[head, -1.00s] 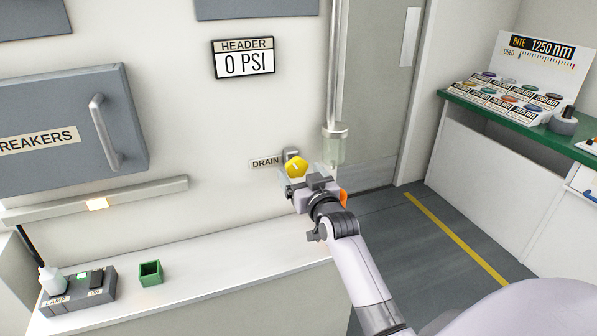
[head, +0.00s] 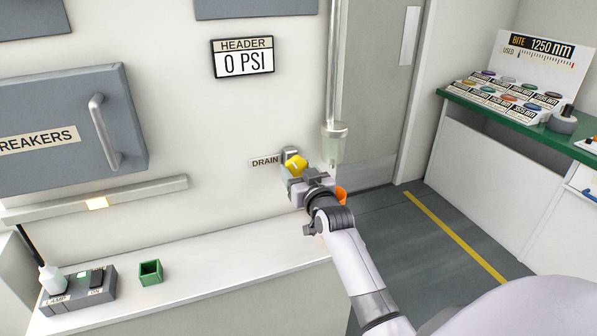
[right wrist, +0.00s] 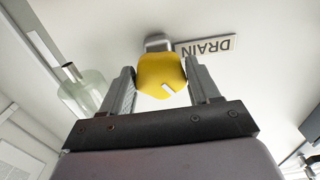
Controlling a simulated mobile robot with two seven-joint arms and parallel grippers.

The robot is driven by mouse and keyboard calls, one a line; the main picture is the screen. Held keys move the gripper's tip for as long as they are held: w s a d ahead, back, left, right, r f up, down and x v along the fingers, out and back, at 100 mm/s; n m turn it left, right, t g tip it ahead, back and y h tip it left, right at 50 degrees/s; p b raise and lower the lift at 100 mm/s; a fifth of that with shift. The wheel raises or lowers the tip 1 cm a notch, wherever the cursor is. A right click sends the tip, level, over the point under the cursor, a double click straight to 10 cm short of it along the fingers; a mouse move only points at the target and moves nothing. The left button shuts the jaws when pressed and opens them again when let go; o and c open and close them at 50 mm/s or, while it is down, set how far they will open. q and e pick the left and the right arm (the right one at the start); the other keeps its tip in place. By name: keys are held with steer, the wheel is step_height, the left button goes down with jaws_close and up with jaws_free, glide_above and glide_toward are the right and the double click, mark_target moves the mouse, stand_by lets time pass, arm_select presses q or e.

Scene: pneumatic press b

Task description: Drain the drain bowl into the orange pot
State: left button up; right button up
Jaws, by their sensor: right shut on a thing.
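The yellow drain knob (head: 295,164) sits on a grey mount on the wall, right of the DRAIN label (head: 265,161). My right gripper (head: 300,171) reaches up to it. In the right wrist view the knob (right wrist: 162,74) is between the two fingers, and the gripper (right wrist: 163,84) is shut on it. A white mark shows on the knob's face. The clear drain bowl (head: 334,146) hangs at the foot of a vertical pipe, just right of the knob; it also shows in the right wrist view (right wrist: 88,90). The orange pot (head: 341,196) is mostly hidden behind my right gripper. My left gripper is out of view.
The header gauge (head: 243,58) reads 0 PSI. A white counter (head: 215,262) below holds a small green box (head: 150,272) and a lamp switch box (head: 80,289). A grey breaker cabinet (head: 60,130) is on the left wall. Floor at right is clear.

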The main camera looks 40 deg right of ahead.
steer(key=shift+m, duration=3)
steer(key=o, duration=1)
steer(key=shift+o, duration=0.2)
steer(key=shift+s+a, duration=0.1)
steer(key=shift+s, duration=0.05)
